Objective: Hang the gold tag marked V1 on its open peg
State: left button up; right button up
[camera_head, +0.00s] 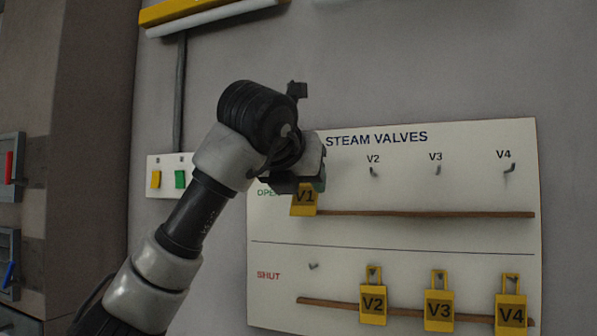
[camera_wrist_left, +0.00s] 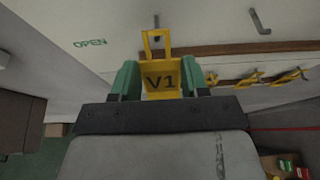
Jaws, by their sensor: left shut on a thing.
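My left gripper (camera_head: 308,186) is shut on the gold tag marked V1 (camera_head: 304,203), at the left end of the OPEN row on the steam valves board (camera_head: 420,236). In the left wrist view the tag (camera_wrist_left: 160,84) is upright between the green fingertips, its square loop pointing up. A peg (camera_wrist_left: 156,20) shows just above the loop; whether it touches the loop I cannot tell. In the head view my gripper hides this peg. My right gripper is in neither view.
The OPEN pegs for V2 (camera_head: 374,171), V3 (camera_head: 438,169) and V4 (camera_head: 510,168) are bare, above a brown strip (camera_head: 430,214). In the SHUT row the first peg (camera_head: 313,266) is bare; gold tags V2 (camera_head: 373,304), V3 (camera_head: 439,310) and V4 (camera_head: 511,315) hang there.

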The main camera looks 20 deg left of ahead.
pick_arm(q)
jog(key=shift+w, duration=0.5)
jog(key=shift+x, duration=0.85)
jog(key=shift+s+f, duration=0.1)
jog(key=shift+s, duration=0.1)
jog(key=o, duration=1)
